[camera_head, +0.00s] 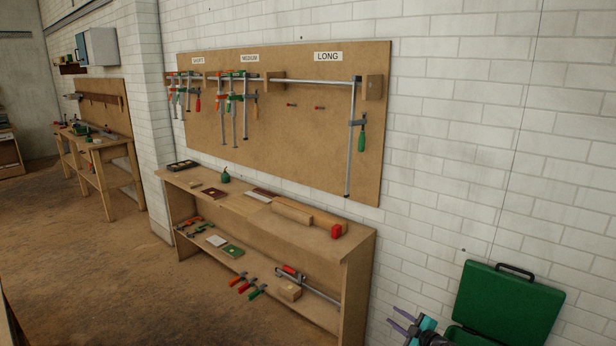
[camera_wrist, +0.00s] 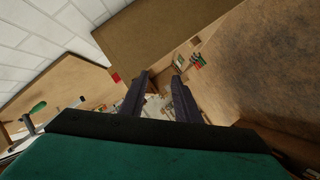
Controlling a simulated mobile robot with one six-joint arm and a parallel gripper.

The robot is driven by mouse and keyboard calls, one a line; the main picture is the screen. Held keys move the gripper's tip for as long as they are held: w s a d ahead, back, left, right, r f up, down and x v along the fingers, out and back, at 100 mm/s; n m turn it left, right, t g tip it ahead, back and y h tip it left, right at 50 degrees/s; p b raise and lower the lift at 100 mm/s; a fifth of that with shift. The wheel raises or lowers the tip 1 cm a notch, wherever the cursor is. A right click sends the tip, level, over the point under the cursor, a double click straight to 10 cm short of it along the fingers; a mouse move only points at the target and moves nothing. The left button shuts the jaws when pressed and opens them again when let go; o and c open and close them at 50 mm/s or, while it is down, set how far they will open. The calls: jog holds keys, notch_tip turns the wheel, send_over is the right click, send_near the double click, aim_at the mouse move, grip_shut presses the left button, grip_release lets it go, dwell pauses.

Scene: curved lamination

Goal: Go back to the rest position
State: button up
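My gripper (camera_head: 391,317) shows at the bottom of the head view, left of the open green case, with dark fingers and a teal body. In the wrist view my gripper (camera_wrist: 162,76) has its two dark fingers apart, with nothing held between them. The rest of my arm is mostly outside the head view. The pegboard (camera_head: 290,140) carries several hanging clamps under the labels SHORT, MEDIUM and LONG. One long clamp (camera_head: 351,160) hangs at its right side.
A wooden workbench (camera_head: 355,250) stands below the board, with wood blocks and tools on top and several clamps on its lower shelf. The open green case (camera_head: 508,300) is at lower right. A second bench (camera_head: 95,150) stands far left. The floor (camera_head: 110,265) at left is clear.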

jog(key=s+a+f+m+h, duration=0.5)
jog(key=a+f, duration=0.3)
jog(key=f, duration=0.3)
jog(key=s+a+f+m+g+h+b, duration=0.1)
jog(key=s+f+m+g+h, duration=0.15)
jog(key=s+f, duration=0.6)
jog(key=s+a+f+m+g+h+b, duration=0.1)
jog(key=s+f+m+g, duration=0.35)
jog(key=s, duration=0.65)
jog(key=s+f+m+g, duration=0.1)
jog(key=s+f+g, duration=0.15)
jog(key=s, duration=0.55)
jog(key=s+f+g, duration=0.2)
jog(key=s+g, duration=0.1)
jog(key=s, duration=0.5)
jog(key=s+a+r+g+y, duration=0.1)
jog(key=s+a+r+g, duration=0.1)
jog(key=s, duration=0.6)
jog(key=s+a+r+m+g+y, duration=0.1)
jog(key=s+a+g, duration=0.2)
jog(key=s+g, duration=0.2)
jog(key=s, duration=0.3)
jog(key=shift+s+a+r, duration=0.15)
jog(key=shift+a+r, duration=0.05)
jog(key=shift+r, duration=0.15)
